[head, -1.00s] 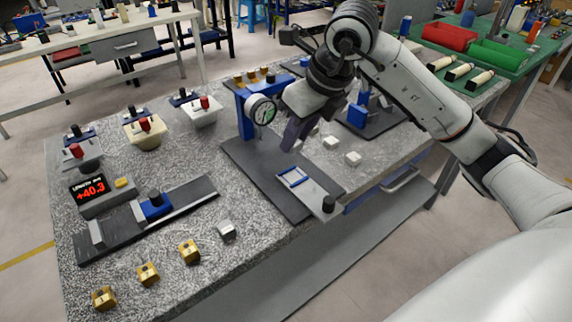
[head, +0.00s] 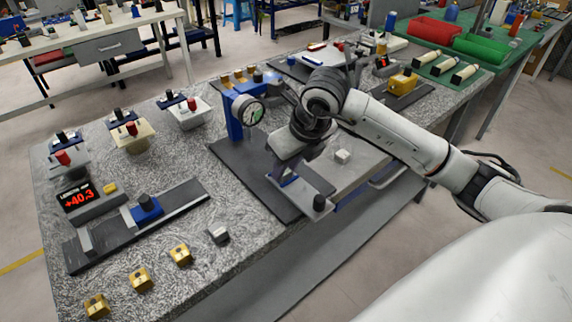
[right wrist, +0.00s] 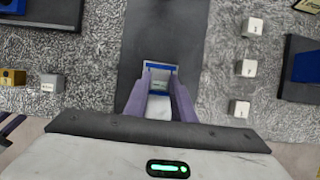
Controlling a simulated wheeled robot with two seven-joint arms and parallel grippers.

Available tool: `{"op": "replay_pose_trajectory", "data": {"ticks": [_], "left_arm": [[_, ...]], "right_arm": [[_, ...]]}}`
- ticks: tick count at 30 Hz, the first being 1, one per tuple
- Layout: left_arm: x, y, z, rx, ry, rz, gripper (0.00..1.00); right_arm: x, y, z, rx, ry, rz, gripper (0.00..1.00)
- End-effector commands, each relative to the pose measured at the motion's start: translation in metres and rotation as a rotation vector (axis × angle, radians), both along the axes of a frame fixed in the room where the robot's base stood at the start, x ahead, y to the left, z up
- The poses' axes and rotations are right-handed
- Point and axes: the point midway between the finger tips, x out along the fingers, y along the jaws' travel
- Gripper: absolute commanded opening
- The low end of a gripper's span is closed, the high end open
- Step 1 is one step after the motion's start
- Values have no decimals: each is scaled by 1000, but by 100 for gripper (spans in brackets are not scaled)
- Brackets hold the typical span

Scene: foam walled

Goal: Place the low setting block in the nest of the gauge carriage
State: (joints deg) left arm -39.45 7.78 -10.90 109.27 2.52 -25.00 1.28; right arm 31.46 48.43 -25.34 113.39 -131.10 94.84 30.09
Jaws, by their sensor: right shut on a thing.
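My right gripper (right wrist: 158,108) is low over the gauge carriage. Its purple fingers are shut on a pale block (right wrist: 158,106), which I take for the low setting block; its marking is not readable. In the head view the wrist hides most of this. The carriage (head: 312,190) is a grey plate with a black knob. Its blue-edged nest (right wrist: 160,68) shows just beyond and around the fingertips; whether the block touches its floor I cannot tell. The dial gauge (head: 249,111) stands on a blue post behind.
Three small pale blocks (right wrist: 248,68) stand right of the dark base plate. A grey block (head: 218,235) and several brass blocks (head: 181,254) lie at the front. A readout (head: 79,196) shows +40.3 beside a slide with a blue carriage (head: 146,209).

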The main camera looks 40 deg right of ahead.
Motion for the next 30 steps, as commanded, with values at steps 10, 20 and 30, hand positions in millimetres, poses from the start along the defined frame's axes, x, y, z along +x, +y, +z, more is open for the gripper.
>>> {"op": "replay_pose_trajectory", "data": {"ticks": [10,20,30], "left_arm": [[1,0,-1,-1,-2,-1,31],[2,0,2,-1,-4,-1,31],[4,-1,1,-2,-8,-1,31]], "right_arm": [[0,0,-2,1,1,0,42],[0,0,1,1,0,0,42],[-21,-2,55,-2,-6,1,42]]}}
